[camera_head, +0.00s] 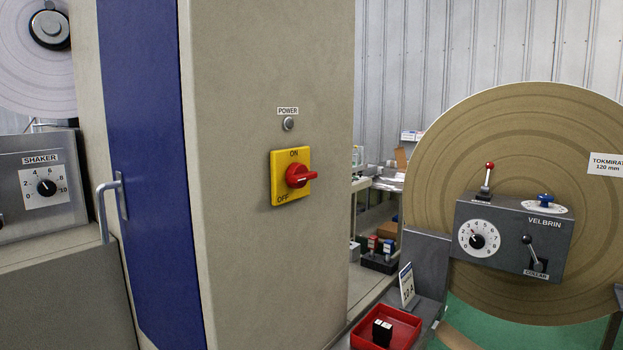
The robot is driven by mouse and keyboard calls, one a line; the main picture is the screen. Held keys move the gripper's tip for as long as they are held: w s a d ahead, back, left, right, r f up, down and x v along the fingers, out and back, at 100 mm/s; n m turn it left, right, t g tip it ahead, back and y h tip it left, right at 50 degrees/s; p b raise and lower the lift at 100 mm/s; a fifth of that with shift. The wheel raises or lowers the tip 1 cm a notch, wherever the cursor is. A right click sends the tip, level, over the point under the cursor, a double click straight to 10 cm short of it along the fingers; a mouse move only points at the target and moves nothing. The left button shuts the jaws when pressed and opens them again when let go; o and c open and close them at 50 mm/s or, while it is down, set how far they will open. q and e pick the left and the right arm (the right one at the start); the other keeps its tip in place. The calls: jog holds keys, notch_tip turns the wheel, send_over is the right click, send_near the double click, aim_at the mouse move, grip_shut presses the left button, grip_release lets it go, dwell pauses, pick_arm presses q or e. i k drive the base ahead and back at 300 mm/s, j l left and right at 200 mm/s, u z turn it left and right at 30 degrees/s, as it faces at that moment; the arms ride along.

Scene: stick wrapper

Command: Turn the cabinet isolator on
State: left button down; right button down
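The cabinet (245,230) stands in the middle of the head view, with a beige side panel and a blue door (150,160) on its left. The isolator is a red rotary handle (299,176) on a yellow plate (278,190) marked ON at the top and OFF at the bottom. The handle's grip points to the right, roughly level, between the two marks. A small round grey POWER lamp (288,124) sits above the plate and looks unlit. Neither of my grippers shows in this view.
A grey door handle (105,210) sticks out from the blue door. A SHAKER dial panel (43,187) is at the left. At the right are a large brown reel (430,160), a VELBRIN control box (510,240) with levers, and a red tray (407,326). The space before the isolator is clear.

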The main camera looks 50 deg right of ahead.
aim_at(297, 177)
jog(key=k+l, duration=0.1)
jog(key=l, duration=1.05)
jog(key=k+l, duration=0.15)
jog(key=l, duration=0.4)
jog(key=k+l, duration=0.1)
jog(key=l, duration=1.05)
jog(key=k, duration=0.05)
